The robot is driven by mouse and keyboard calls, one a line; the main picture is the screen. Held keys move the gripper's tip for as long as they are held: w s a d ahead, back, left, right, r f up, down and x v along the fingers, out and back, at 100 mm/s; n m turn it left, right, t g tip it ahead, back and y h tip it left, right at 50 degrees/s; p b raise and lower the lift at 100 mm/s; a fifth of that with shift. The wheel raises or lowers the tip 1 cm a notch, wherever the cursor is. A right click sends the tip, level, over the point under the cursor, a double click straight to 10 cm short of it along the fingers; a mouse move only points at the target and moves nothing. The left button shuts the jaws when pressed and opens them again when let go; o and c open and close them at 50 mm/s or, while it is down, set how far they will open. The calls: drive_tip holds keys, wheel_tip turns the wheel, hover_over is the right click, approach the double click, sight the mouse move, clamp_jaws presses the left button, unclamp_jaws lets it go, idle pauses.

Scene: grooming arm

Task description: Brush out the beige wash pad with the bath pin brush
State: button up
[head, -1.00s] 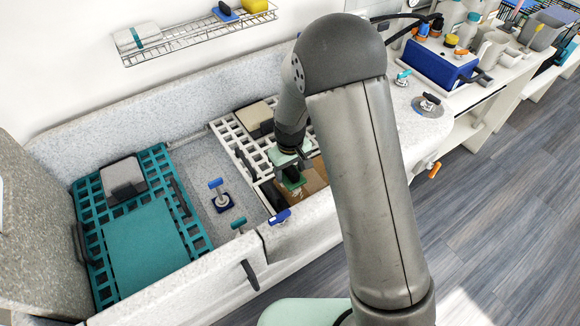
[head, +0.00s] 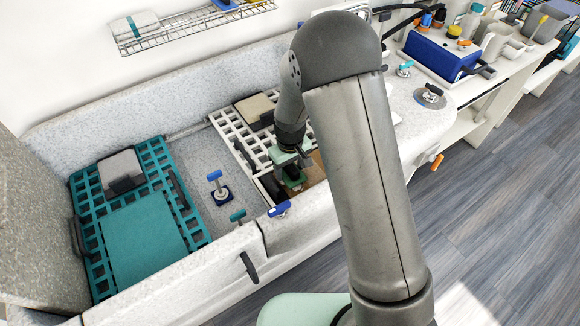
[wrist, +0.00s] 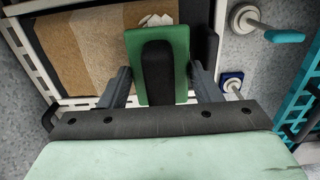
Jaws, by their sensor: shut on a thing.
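My gripper (wrist: 160,70) is shut on the bath pin brush (wrist: 181,42), a green block with a black middle. In the head view my gripper (head: 292,163) points down over the right part of the tub, with the green brush (head: 294,182) below it. The wash pad (wrist: 110,42), brown with a lighter beige band, lies under and beyond the brush in the wrist view. A small white patch shows at its far edge. In the head view only a brown strip of the pad (head: 319,160) shows beside my arm. Contact between brush and pad cannot be told.
A white grid rack (head: 228,124) carries a beige-grey block (head: 254,108). A teal grid rack (head: 88,237) lies at the left of the tub. A blue-topped post (head: 217,184) and a teal-handled one (head: 238,216) stand near my gripper. The tub floor between the racks is mostly clear.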

drive_tip(key=shift+f+b, duration=0.7)
drive_tip(key=shift+f, duration=0.25)
drive_tip(key=shift+r, duration=0.1)
drive_tip(key=shift+w+d+b, duration=0.25)
drive_tip(key=shift+w+d, duration=0.4)
drive_tip(key=shift+d, duration=0.3)
drive_tip(key=shift+w+d+b, duration=0.25)
drive_tip(key=shift+w+d, duration=0.35)
drive_tip(key=shift+d, duration=0.35)
drive_tip(key=shift+s, duration=0.1)
drive_tip(key=shift+s+a+b, duration=0.2)
drive_tip(key=shift+s+a, duration=0.45)
drive_tip(key=shift+a, duration=0.3)
drive_tip(key=shift+s+a+b, duration=0.15)
drive_tip(key=shift+s+a, duration=0.45)
drive_tip(key=shift+a, duration=0.35)
drive_tip(key=shift+r+p, duration=2.35)
drive_tip(key=shift+r, duration=1.65)
